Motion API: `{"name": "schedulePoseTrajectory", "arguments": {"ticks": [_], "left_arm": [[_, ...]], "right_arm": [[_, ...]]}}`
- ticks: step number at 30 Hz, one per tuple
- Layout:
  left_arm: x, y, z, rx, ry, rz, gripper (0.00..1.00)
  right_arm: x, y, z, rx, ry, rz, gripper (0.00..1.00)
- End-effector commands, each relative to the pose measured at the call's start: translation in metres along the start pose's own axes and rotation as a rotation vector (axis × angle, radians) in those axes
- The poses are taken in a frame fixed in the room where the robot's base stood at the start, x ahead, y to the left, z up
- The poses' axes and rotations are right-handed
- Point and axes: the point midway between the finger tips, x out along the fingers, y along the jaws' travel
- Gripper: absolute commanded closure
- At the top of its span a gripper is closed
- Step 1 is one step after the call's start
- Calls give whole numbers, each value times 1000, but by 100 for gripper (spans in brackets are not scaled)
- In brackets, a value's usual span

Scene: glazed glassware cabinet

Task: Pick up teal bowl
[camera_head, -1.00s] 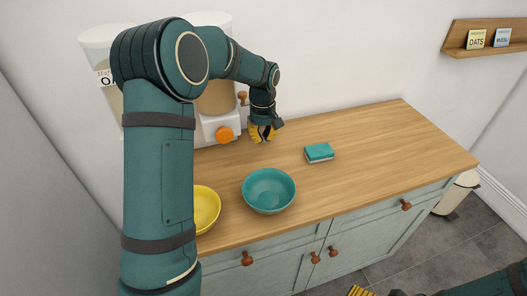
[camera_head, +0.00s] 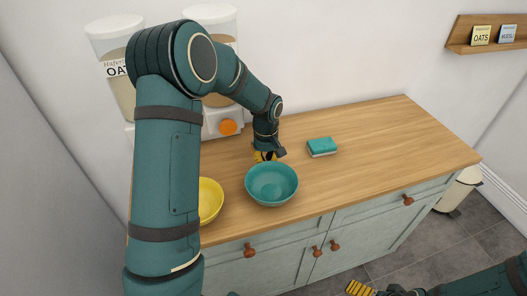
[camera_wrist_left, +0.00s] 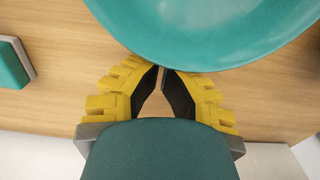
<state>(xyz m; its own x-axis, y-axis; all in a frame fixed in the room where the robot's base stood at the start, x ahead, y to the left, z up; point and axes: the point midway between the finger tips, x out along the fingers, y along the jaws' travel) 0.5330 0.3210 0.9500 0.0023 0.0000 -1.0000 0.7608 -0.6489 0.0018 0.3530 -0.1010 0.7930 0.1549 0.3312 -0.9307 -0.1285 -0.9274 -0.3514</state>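The teal bowl (camera_head: 271,184) stands upright and empty on the wooden counter, near its front edge. Its rim fills the top of the left wrist view (camera_wrist_left: 210,25). My left gripper (camera_head: 265,156) points down just behind the bowl's far rim. In the left wrist view its yellow fingers with black pads (camera_wrist_left: 161,75) come close together at the rim, with a narrow gap between them. I cannot tell whether they touch the rim, and the tips are partly hidden. My right gripper (camera_head: 360,289) is at the bottom edge, away from the counter, only partly visible.
A yellow bowl (camera_head: 209,201) stands left of the teal bowl, partly behind my left arm. A teal sponge (camera_head: 321,147) lies to the right, further back. Dispensers (camera_head: 118,75) stand at the back left. The counter's right side (camera_head: 405,140) is clear.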

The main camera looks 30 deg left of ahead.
Motion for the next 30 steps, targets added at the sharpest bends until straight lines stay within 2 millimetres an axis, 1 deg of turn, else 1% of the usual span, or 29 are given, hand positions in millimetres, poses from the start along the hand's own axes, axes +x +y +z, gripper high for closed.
{"name": "schedulePoseTrajectory", "arguments": {"ticks": [3, 11, 14, 17, 21, 24, 27, 30], "left_arm": [[0, 0, 3, 1, 0, 0, 100], [0, 0, 4, 1, 0, 0, 100], [0, 0, 8, 3, -1, -1, 100], [0, 1, 24, 5, -1, -1, 100], [0, 1, 56, 7, 0, -1, 100], [0, 1, 75, 5, -1, -1, 100], [0, 0, 87, 3, -1, -1, 100], [0, 0, 93, 1, -1, -2, 100]], "right_arm": [[0, 0, 0, 0, 0, 0, 0], [0, 0, 0, 0, 0, 0, 0], [1, 0, 0, 0, 0, 0, 0], [3, 1, 1, 0, -2, 0, 0], [7, 3, 3, -2, -5, -1, 0], [8, 3, 4, -2, -7, -1, 0], [9, 4, 4, -2, -8, -1, 0], [9, 4, 4, -3, -9, -1, 0]]}}
